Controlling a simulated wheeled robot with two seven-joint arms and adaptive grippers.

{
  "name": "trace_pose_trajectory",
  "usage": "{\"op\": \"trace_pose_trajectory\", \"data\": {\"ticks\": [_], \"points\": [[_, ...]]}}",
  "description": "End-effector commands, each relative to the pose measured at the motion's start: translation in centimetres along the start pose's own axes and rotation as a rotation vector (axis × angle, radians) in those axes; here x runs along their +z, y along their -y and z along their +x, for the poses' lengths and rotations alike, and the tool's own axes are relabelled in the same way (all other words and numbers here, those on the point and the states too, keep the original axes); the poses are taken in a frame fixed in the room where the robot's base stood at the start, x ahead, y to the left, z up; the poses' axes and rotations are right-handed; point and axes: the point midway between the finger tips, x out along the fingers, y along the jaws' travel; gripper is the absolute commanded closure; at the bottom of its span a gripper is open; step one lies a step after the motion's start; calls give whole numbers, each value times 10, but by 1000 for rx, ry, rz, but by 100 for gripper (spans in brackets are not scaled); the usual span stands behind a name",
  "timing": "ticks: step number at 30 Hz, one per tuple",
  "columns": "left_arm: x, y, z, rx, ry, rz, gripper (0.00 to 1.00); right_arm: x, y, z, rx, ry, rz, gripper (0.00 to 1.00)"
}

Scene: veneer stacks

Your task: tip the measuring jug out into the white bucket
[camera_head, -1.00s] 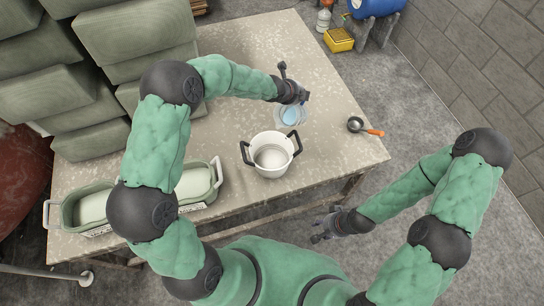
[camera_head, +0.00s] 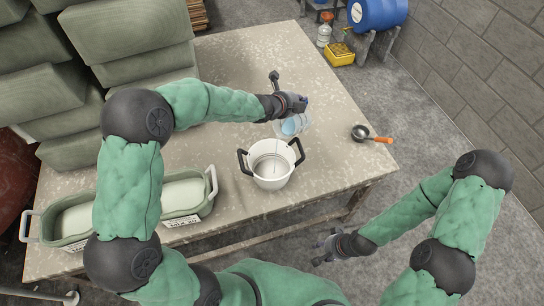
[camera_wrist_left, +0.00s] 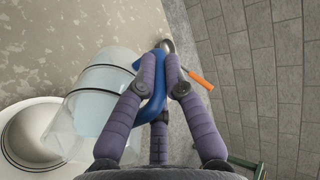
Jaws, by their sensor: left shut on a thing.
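The clear measuring jug (camera_head: 292,126) holds pale blue liquid and has a blue handle. My left gripper (camera_head: 300,104) is shut on the handle, with fingers around it in the left wrist view (camera_wrist_left: 158,90). The jug (camera_wrist_left: 85,105) looks tilted toward the white bucket, and its lower-left part overlaps the bucket's rim in that view. The white bucket (camera_head: 272,178) stands upright on the table with two dark handles; it also shows in the left wrist view (camera_wrist_left: 12,122). My right gripper (camera_head: 326,249) looks open and empty, beyond the table's front edge.
A ladle with an orange handle (camera_head: 380,140) lies on the table (camera_head: 330,100) at right. A green tub (camera_head: 195,212) with pale contents stands at front left. Grey-green stacked blocks (camera_head: 120,45) fill the back left. A blue barrel (camera_head: 375,15) and yellow box (camera_head: 340,54) are beyond the table.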

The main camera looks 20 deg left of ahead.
Motion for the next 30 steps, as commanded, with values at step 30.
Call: {"op": "trace_pose_trajectory", "data": {"ticks": [30], "points": [[-1,-9,-15,-159,30,-1,100,-1,-13,35,0,0,0,60]]}}
